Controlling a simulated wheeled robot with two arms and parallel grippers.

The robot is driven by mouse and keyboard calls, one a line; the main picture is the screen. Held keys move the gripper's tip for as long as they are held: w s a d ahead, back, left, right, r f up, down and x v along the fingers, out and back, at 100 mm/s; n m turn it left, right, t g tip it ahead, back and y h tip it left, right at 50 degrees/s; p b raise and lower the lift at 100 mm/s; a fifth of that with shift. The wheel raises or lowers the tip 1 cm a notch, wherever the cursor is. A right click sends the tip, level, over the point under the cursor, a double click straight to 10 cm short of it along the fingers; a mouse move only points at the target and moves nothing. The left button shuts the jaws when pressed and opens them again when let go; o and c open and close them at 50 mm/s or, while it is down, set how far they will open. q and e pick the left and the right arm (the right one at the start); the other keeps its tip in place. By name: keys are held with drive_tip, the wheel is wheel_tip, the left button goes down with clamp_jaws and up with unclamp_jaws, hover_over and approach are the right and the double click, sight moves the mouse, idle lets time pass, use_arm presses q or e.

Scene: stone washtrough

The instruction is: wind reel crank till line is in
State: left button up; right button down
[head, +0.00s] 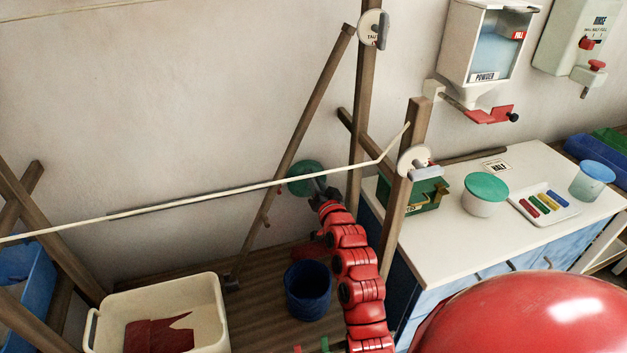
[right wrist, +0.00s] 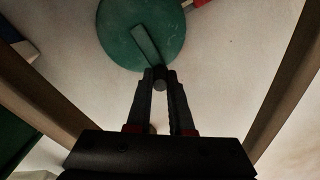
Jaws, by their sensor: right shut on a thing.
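The reel is a green disc (head: 304,176) behind the wooden frame, low near the wall. In the right wrist view the reel (right wrist: 126,40) fills the top middle, with a flat grey-green crank arm (right wrist: 146,46) across its face. My right gripper (head: 324,196) is shut on the crank's dark handle (right wrist: 160,82) at the arm's lower end. A cream line (head: 200,203) runs from the left edge to the near wooden post, bending up close to it. Whether any line is wound on the reel is hidden. My left gripper is not in view.
A cream tub (head: 217,315) with dark red cloth and a dark blue bucket (head: 308,291) stand on the slatted floor. Wooden posts (head: 404,190) rise beside my right arm. A white counter (head: 440,248) at right holds a green-lidded jar (head: 485,196) and a tray (head: 561,212).

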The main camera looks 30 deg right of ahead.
drive_tip(key=shift+f, duration=0.2)
drive_tip(key=c, duration=0.8)
unclamp_jaws()
drive_tip(key=shift+r, duration=0.1)
drive_tip(key=v, duration=1.7)
drive_tip(key=shift+s+a+p, duration=0.15)
drive_tip(key=shift+s+p, duration=0.05)
drive_tip(key=shift+p, duration=0.15)
drive_tip(key=shift+w, duration=0.1)
